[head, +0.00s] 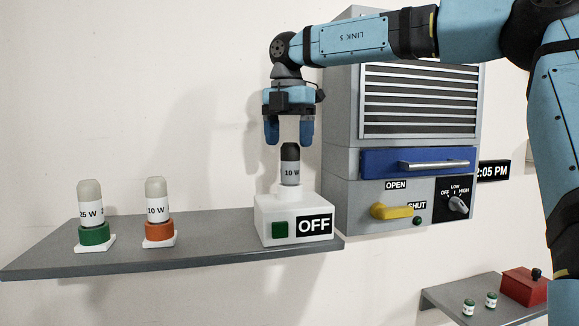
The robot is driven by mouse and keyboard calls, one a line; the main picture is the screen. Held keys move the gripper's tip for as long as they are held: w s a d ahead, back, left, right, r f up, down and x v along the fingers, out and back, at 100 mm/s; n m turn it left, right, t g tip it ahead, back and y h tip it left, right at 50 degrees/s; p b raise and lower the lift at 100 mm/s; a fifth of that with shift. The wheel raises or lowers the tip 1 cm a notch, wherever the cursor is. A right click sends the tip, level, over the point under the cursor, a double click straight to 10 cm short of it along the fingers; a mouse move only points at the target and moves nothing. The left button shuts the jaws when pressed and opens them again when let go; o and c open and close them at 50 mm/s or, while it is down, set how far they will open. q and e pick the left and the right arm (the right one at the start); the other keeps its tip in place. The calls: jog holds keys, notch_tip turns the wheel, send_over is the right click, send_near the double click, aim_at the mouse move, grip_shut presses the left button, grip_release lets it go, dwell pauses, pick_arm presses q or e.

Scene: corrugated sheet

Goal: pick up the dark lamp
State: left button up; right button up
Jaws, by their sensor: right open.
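The dark lamp (290,153) has a dark grey cap and a white band marked "10 W". It stands upright in the top of the white box (275,207), which has a green square and an "OFF" sign. My right gripper (289,131) is open and points down over the lamp, with its blue fingertips to the left and right of the cap. I cannot tell whether a finger touches it. The lamp's lower end is hidden in the box. My left gripper is not in view.
Two pale lamps stand on the grey shelf (210,252), one in a green holder (94,234), one in an orange holder (159,231). A grey cabinet (340,165) with a blue drawer (380,163) and yellow handle (392,211) is close on the right. A lower shelf holds a red box (523,288).

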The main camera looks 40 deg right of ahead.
aim_at(290, 143)
jog(key=f, duration=0.1)
jog(key=f+p, duration=0.1)
jog(key=f, duration=0.1)
jog(key=shift+s+d+f, duration=0.1)
jog(key=shift+s+f, duration=0.1)
jog(key=shift+f, duration=0.05)
jog(key=shift+w+f, duration=0.2)
jog(key=shift+f, duration=0.2)
jog(key=shift+s+r, duration=0.1)
jog(key=shift+s, duration=0.05)
jog(key=c, duration=1)
jog(key=shift+c, duration=0.2)
jog(key=shift+r, duration=0.5)
notch_tip(290, 143, up, 8)
jog(key=shift+r+b, duration=0.1)
jog(key=shift+b, duration=0.65)
notch_tip(290, 143, up, 11)
jog(key=p, duration=0.1)
